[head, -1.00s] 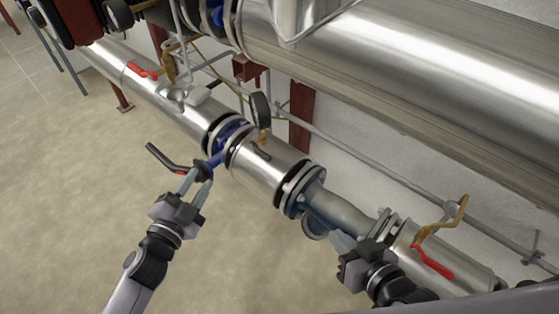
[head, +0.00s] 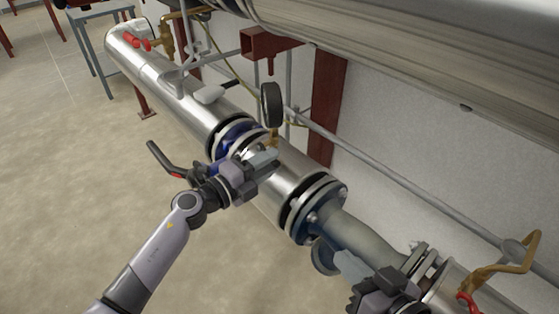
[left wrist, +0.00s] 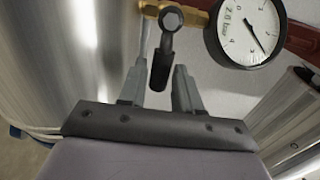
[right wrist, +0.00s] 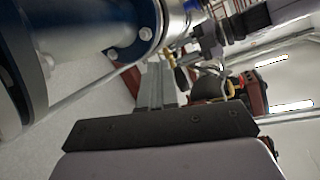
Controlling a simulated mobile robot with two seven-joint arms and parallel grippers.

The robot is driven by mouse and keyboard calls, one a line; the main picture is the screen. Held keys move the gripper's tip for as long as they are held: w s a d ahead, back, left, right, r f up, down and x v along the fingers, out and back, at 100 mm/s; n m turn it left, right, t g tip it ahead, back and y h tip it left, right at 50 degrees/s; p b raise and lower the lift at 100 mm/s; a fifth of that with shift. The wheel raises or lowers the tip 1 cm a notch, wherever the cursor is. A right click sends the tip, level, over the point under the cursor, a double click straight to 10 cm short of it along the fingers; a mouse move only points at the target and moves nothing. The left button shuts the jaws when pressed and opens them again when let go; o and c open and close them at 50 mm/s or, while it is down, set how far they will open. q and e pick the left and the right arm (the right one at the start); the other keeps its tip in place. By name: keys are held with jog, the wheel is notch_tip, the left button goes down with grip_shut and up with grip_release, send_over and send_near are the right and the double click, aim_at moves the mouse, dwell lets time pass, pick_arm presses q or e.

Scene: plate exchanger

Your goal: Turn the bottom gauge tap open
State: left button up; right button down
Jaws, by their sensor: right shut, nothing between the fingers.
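The bottom pressure gauge (head: 271,104) stands on a brass fitting above the lower steel pipe. In the left wrist view the gauge dial (left wrist: 248,32) is at upper right, joined to the brass fitting (left wrist: 152,8). The gauge tap (left wrist: 161,72) has a round grey hub and a short black lever pointing down. My left gripper (head: 268,160) is beside the tap. Its fingers (left wrist: 160,88) are open, with the lever's end showing in the gap between them; no contact is visible. My right gripper (head: 345,262) is shut and empty near the blue-grey valve body; its fingers also show in the right wrist view (right wrist: 155,85).
The lower steel pipe (head: 180,100) runs diagonally below a large upper vessel (head: 400,60). A butterfly valve's black lever (head: 160,156) sticks out left of my left arm. A red-handled tap (head: 466,302) is at lower right. Floor at left is open.

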pick_arm(q)
jog(key=shift+b+x, duration=0.45)
jog(key=shift+x, duration=1.3)
pick_arm(e)
jog(key=shift+d+t+h, duration=0.3)
jog(key=shift+d, duration=0.15)
